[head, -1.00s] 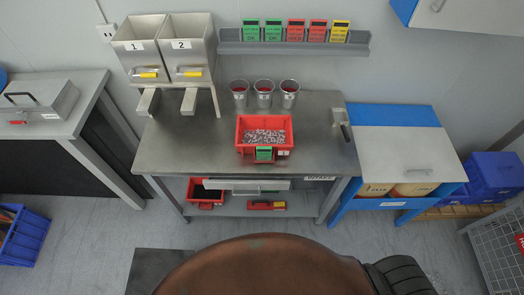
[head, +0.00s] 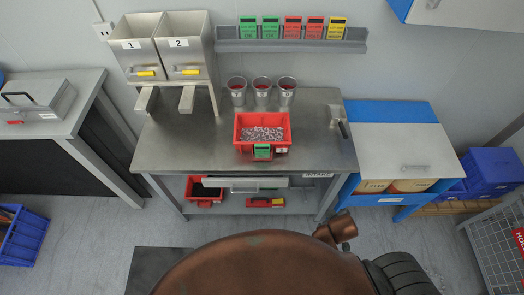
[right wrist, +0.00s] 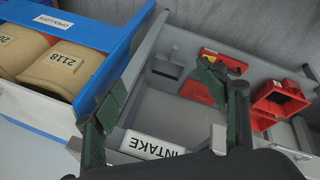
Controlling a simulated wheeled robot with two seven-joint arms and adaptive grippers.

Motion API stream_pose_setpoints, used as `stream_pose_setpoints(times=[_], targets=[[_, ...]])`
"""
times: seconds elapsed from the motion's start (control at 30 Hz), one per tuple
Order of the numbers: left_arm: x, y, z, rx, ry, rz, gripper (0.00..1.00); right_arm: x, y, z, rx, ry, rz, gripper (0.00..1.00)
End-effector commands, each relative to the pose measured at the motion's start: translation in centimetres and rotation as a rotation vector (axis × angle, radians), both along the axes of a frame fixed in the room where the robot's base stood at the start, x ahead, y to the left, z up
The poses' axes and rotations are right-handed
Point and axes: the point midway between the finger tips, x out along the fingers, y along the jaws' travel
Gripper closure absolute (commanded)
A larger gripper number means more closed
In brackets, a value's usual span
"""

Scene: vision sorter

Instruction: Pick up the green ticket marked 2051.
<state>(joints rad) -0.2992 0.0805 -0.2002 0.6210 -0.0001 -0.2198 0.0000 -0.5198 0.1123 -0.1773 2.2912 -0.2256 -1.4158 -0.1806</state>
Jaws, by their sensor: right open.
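Two green tickets, one at the left end (head: 249,28) and one beside it (head: 271,28), stand in the grey wall rack (head: 290,46). A third green ticket (head: 262,152) is on the front of the red bin (head: 243,136) on the steel table. The print on all three is too small to read, so I cannot tell which is 2051. My right gripper (right wrist: 163,78) is open and empty in the right wrist view, above the lower shelf and the INTAKE label (right wrist: 155,146). No green ticket is clear in that view. My left gripper is not in view.
Two red tickets (head: 304,28) and a yellow ticket (head: 336,29) share the rack. Three metal cups (head: 262,96) stand behind the bin. A blue-framed cabinet (head: 400,152) adjoins the table's right side. The table (head: 180,150) is bare left of the bin.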

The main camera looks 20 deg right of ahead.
Motion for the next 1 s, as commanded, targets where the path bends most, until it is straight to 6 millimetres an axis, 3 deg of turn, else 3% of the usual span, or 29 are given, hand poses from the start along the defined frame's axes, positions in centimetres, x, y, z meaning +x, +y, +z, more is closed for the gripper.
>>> stream_pose_setpoints(times=[0.33, 0.5, 0.57, 0.73, 0.9, 1.0], targets=[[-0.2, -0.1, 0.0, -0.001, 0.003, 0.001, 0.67, 5.3, -1.7, 3.7, -0.419, -0.001, 0.317, 0.33], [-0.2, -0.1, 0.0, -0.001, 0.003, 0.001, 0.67, 10.1, -0.3, 6.4, -0.760, 0.036, 0.589, 0.33], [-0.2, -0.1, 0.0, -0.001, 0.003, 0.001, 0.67, 12.5, 1.3, 7.7, -0.934, 0.064, 0.727, 0.33], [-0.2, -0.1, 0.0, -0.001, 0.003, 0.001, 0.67, 18.9, 9.8, 11.7, -1.485, 0.174, 1.130, 0.33], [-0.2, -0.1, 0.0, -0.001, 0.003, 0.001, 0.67, 21.8, 18.3, 13.6, -1.907, 0.281, 1.376, 0.33], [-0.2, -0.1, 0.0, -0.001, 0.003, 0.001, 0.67, 22.3, 21.3, 13.8, -2.047, 0.321, 1.444, 0.33]])
